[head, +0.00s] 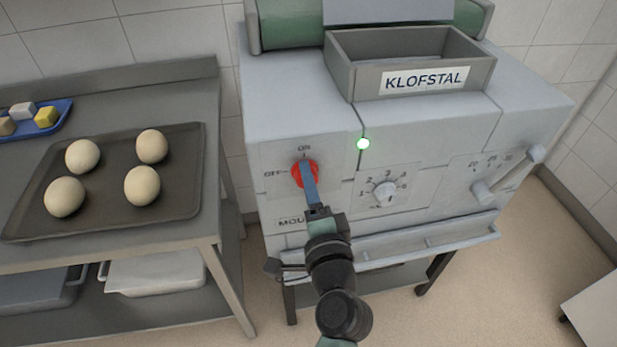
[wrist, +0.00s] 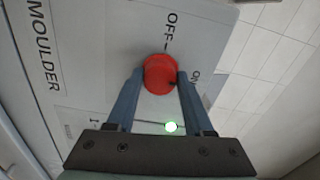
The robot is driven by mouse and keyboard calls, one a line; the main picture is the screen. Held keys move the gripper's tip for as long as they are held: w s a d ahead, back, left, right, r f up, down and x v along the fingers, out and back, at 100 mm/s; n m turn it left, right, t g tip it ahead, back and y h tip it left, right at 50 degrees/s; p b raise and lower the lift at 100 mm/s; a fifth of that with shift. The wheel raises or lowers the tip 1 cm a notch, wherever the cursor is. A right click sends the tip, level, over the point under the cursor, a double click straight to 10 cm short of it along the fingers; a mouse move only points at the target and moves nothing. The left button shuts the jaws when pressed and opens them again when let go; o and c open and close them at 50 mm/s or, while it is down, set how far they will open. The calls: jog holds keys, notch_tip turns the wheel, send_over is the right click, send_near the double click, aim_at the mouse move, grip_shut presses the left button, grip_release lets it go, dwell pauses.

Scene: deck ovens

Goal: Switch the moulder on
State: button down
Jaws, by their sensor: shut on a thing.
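The moulder (head: 430,130) is a pale grey machine with a KLOFSTAL sign. Its red rotary knob (head: 298,176) sits on the front left panel, with OFF marked to its left and ON above it. The knob also shows in the wrist view (wrist: 160,74), where a small dark mark on it appears to face ON. My gripper (head: 308,182) is shut on the knob, one blue finger on each side. A green lamp (head: 363,143) to the right of the knob is lit. My fingers cover part of the knob in the head view.
A numbered dial (head: 386,192) and a lever (head: 508,176) are on the panel to the right. A tray (head: 110,215) with several dough balls rests on the steel table at left. A blue tray (head: 62,108) lies behind it.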

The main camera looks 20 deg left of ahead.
jog(key=shift+m, duration=0.6)
jog(key=shift+c, duration=1.4)
grip_release()
jog(key=b+v, duration=0.1)
jog(key=v, duration=1.2)
jog(key=shift+b, duration=0.35)
